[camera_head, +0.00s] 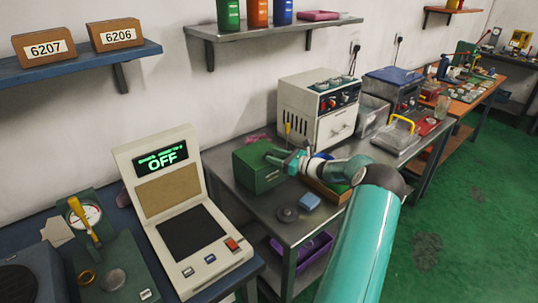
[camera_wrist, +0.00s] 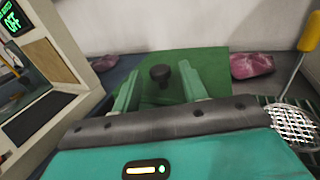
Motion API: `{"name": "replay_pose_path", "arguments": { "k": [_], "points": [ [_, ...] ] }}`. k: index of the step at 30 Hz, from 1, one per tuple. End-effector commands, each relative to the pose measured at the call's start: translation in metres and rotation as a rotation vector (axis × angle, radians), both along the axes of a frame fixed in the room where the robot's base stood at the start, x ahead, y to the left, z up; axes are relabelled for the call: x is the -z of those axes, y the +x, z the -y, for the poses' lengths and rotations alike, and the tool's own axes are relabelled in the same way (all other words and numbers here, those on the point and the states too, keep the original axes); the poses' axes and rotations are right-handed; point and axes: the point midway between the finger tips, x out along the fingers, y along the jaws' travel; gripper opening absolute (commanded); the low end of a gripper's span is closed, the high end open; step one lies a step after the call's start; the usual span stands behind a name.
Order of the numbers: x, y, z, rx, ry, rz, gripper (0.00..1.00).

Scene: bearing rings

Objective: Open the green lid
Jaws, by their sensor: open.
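The green lid (camera_wrist: 215,64) shows in the wrist view with a dark round knob (camera_wrist: 160,73) standing on it. In the head view the lid lies on top of a green box (camera_head: 256,178) on the grey metal table. My gripper (camera_wrist: 159,70) is open, with one teal finger on each side of the knob in the picture. I cannot tell whether the fingers touch the lid. In the head view my gripper (camera_head: 274,157) is at the right side of the box top, and it hides part of the lid.
A beige device reading OFF (camera_head: 180,200) stands left of the box. A white oven-like unit (camera_head: 322,112) stands behind right. Pink cloth (camera_wrist: 252,65) and a round mesh (camera_wrist: 292,124) lie right of my gripper.

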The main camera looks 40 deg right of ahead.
Motion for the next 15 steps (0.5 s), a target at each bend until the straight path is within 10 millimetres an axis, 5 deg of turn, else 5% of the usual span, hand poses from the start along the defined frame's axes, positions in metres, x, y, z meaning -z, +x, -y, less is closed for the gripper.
{"name": "replay_pose_path", "arguments": {
  "k": [6,15],
  "points": [
    [0.0,0.025,-0.008,-0.001,0.0,0.001,0.43],
    [0.0,0.029,-0.008,0.001,-0.001,0.0,0.43]
  ]
}}
